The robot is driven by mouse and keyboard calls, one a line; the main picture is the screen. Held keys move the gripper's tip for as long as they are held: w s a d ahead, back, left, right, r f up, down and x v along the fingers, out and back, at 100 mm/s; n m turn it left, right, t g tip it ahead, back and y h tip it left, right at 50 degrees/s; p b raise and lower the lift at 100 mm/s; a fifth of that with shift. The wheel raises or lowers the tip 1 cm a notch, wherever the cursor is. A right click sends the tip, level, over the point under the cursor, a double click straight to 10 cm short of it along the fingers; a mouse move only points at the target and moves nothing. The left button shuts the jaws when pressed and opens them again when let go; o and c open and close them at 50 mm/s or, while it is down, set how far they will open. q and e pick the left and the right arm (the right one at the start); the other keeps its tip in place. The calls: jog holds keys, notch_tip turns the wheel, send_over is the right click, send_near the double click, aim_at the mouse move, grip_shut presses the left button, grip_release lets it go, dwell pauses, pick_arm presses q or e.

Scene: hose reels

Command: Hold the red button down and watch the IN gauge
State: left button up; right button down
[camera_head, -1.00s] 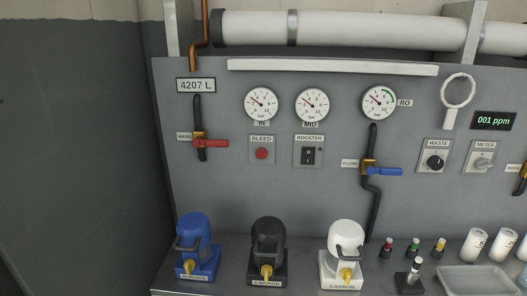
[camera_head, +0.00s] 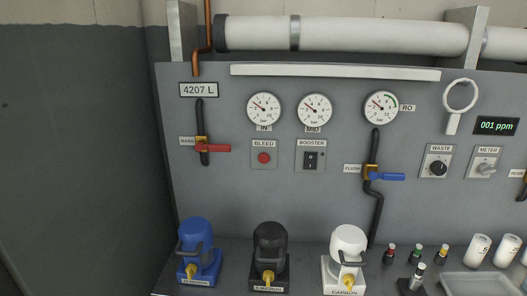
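The red button (camera_head: 264,158) sits on a small plate labelled BLEED, on the grey panel. Nothing touches it. The IN gauge (camera_head: 264,108) is a round white dial directly above the button. Its needle points to the upper left; the exact reading is too small to tell. Neither of my grippers shows in the head view.
A red-handled valve (camera_head: 213,148) is left of the button, and a booster switch (camera_head: 310,158) is right of it. Blue (camera_head: 199,250), black (camera_head: 270,255) and white (camera_head: 346,255) housings stand on the shelf below. The space before the button looks clear.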

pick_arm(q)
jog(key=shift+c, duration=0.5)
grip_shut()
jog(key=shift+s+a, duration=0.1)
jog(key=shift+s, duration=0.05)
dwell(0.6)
